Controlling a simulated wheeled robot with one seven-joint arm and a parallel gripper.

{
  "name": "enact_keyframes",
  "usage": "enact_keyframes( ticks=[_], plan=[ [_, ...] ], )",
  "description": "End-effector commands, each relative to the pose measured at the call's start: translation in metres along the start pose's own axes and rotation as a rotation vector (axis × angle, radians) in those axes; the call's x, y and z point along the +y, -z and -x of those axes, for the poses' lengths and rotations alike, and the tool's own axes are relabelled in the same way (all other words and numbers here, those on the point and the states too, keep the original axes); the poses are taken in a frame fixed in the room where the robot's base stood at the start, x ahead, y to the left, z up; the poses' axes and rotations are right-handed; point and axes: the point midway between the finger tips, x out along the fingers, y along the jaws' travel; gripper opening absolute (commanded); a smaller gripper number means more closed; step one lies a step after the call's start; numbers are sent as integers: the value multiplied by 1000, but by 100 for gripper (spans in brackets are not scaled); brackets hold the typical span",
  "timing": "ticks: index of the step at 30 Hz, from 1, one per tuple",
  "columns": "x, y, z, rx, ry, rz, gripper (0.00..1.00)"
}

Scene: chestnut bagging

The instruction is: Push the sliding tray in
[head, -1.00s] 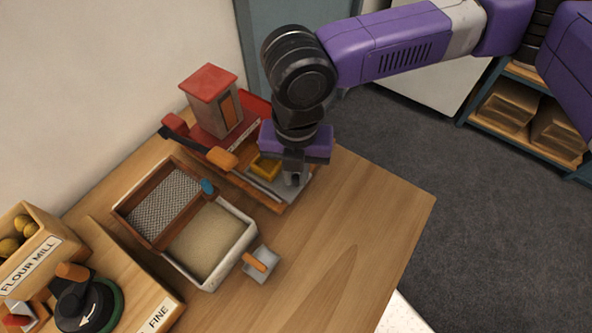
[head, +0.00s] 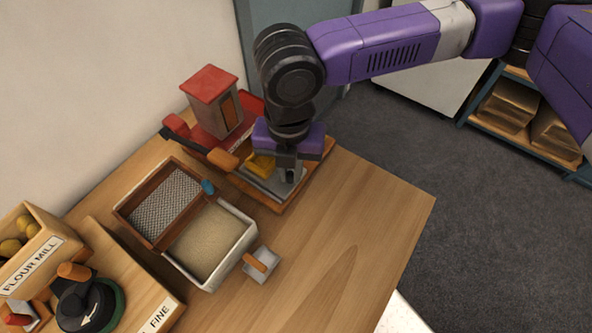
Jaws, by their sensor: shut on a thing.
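The grey sliding tray (head: 262,182) lies in the wooden base of the red machine (head: 222,118), in the middle of the head view. A yellow piece (head: 262,165) sits on or just above the tray, partly hidden by my gripper. My gripper (head: 287,177) points down at the right end of the tray and is shut on it. The exact grip and any handle are hidden by the fingers and hand.
A sieve (head: 165,203) and a white bin of meal (head: 207,245) stand at the front left. The flour mill (head: 85,300) is at the lower left. The table's right side is clear.

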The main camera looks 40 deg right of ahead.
Motion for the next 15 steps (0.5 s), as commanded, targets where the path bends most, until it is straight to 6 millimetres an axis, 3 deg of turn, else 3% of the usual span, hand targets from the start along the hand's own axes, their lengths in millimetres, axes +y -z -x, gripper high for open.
enact_keyframes(
  ticks=[6,15],
  plan=[
    [38,-18,2,0,-4,-1,0],
    [50,-25,1,-1,-2,0,0]
  ],
)
